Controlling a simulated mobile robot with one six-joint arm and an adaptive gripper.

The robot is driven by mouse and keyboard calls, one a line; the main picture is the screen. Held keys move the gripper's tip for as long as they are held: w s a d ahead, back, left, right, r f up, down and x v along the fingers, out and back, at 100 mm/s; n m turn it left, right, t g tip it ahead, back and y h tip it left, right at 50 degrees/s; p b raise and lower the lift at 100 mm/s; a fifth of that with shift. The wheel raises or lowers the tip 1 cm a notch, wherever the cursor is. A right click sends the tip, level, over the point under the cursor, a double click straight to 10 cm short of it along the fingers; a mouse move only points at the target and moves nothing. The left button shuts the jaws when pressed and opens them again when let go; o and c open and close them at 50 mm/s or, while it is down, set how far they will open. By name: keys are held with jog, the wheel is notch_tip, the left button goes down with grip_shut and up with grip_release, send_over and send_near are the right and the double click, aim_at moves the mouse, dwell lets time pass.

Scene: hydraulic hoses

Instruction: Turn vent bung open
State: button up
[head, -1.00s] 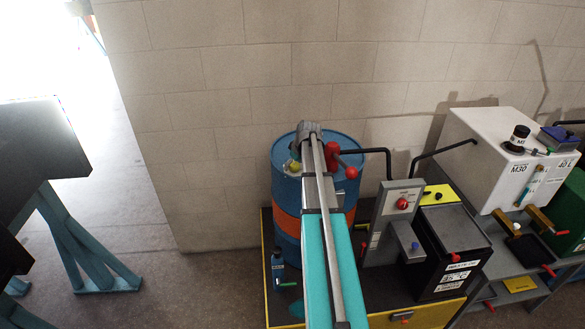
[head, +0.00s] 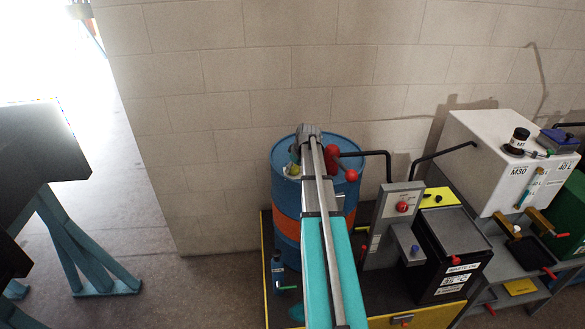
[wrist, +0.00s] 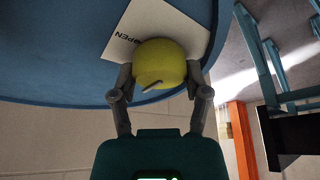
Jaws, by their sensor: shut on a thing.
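The vent bung is a round yellow knob (wrist: 160,62) on the lid of the blue drum (wrist: 50,60) in the wrist view. It has a short grey mark on it and sits over a white card (wrist: 185,25) with partly hidden lettering that ends in "PEN". My gripper (wrist: 159,78) has one finger on each side of the bung and is shut on it. In the head view the bung (head: 294,170) shows just left of my arm on the drum (head: 345,200), which has an orange band. My arm hides most of the fingers there.
A red valve handle (head: 350,175) and a black pipe (head: 375,153) stand close to the right of my arm. A grey panel with a red knob (head: 402,207), a black box (head: 450,250) and a white tank (head: 505,160) are further right.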

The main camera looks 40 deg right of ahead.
jog(key=shift+m, duration=0.4)
jog(key=m+h, duration=0.2)
jog(key=m, duration=0.2)
jog(key=m+g+h, duration=0.1)
jog(key=m, duration=0.3)
jog(key=shift+d, duration=0.1)
jog(key=m, duration=0.2)
jog(key=m+g+h, duration=0.1)
jog(key=m, duration=0.2)
jog(key=shift+g+h, duration=0.3)
jog(key=shift+s+m+g, duration=0.15)
jog(key=shift+m+g, duration=0.55)
jog(key=shift+m, duration=1.4)
jog(key=o, duration=1.2)
jog(key=shift+c, duration=0.2)
jog(key=shift+d, duration=0.1)
